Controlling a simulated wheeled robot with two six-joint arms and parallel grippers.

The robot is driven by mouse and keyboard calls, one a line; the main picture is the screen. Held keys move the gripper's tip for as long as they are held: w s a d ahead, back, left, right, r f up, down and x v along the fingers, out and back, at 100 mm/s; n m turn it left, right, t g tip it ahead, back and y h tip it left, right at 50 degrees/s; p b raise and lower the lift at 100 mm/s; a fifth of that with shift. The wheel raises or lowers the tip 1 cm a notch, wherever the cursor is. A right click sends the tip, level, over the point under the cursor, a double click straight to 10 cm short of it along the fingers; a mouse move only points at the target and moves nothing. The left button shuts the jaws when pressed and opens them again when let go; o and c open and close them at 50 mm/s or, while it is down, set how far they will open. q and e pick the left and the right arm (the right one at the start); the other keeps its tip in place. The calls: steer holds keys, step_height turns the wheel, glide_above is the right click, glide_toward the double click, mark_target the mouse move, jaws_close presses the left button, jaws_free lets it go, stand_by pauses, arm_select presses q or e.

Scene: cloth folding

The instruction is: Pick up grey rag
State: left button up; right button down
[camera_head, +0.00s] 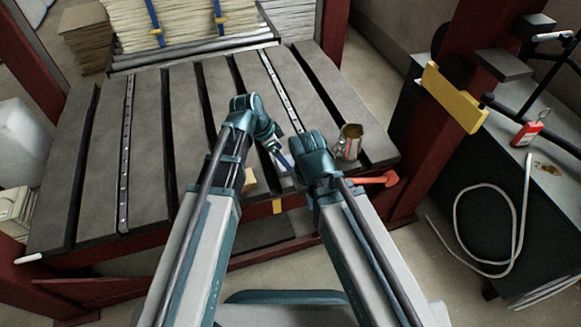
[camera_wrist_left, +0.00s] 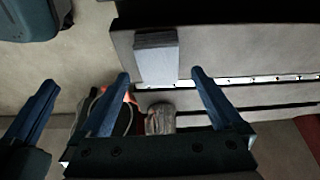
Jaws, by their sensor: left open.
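The grey rag (camera_wrist_left: 157,58) shows in the left wrist view as a flat, folded grey rectangle on a table slat, near the slat's edge. My left gripper (camera_wrist_left: 160,74) is open, with its two blue fingers apart and nothing between them. In that view the rag appears just beyond the fingertips. In the head view my left gripper (camera_head: 283,159) points down over the near part of the table, and the arms mostly hide the rag. My right wrist is close by on the right, and its fingers are hidden in the head view. A single blue finger shows at the left of the wrist view.
The slatted grey table (camera_head: 100,190) has long gaps and perforated metal strips. A metal mug (camera_head: 348,142) stands right of my right wrist, with an orange-red object (camera_head: 376,180) near the table edge. A small tan block (camera_head: 249,180) lies between my arms. The table's left side is clear.

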arm_select(q)
steer(key=shift+b+x, duration=2.4)
steer(key=shift+x, duration=0.25)
steer(key=shift+d+r, duration=0.1)
steer(key=c, duration=1.2)
steer(key=shift+c, duration=0.2)
steer(key=shift+r, duration=0.1)
step_height(320, 180, up, 10)
steer(key=p, duration=1)
